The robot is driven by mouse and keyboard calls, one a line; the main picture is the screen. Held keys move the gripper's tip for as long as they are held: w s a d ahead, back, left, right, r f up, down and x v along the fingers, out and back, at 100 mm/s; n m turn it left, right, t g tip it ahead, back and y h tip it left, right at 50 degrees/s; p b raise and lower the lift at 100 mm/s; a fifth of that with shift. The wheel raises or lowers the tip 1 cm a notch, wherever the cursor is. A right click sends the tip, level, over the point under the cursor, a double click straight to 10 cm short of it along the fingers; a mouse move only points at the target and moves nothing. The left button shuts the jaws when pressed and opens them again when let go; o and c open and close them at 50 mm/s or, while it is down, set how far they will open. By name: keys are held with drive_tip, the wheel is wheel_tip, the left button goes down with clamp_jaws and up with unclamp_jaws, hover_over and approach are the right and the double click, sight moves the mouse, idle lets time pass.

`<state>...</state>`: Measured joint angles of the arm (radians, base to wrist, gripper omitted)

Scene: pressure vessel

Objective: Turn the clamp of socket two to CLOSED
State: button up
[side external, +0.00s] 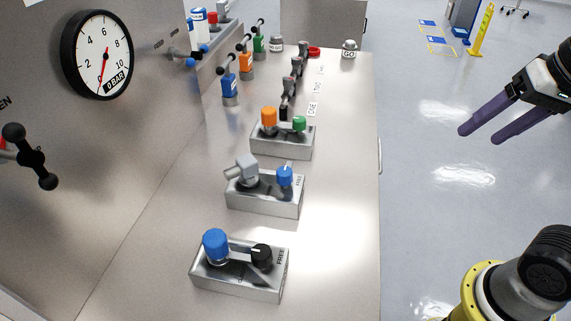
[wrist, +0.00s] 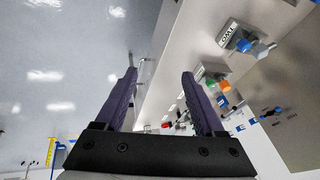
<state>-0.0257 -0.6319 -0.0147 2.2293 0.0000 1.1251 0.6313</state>
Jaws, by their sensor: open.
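A row of small dark clamps runs along the far part of the steel bench in the side view, with labels beside them. The nearest label appears to read ONE, and the one behind it appears to read TWO (side external: 317,87). The clamp beside that second label (side external: 294,84) is small, and I cannot tell its setting. My gripper (side external: 479,136) is open and empty, held in the air to the right of the bench, well apart from the clamps. Its two purple fingers also show spread in the wrist view (wrist: 158,75).
Three metal blocks with knobs stand on the bench: the front one (side external: 235,284), the middle one (side external: 262,203) and the back one (side external: 280,147). Blue, orange and green handled fittings stand left of the clamps. A gauge (side external: 103,55) is on the left wall.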

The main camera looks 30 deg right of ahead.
drive_tip(key=w+a+r+m+g, duration=0.1)
drive_tip(key=w+a+r+m, duration=0.25)
drive_tip(key=w+r, duration=0.35)
drive_tip(key=m+g, duration=0.2)
drive_tip(key=g, duration=0.2)
hover_over(285, 171)
wheel_tip(285, 171, down, 9)
drive_tip(key=shift+n, duration=0.25)
wheel_tip(285, 171, down, 13)
drive_tip(key=shift+f, duration=0.1)
clamp_jaws()
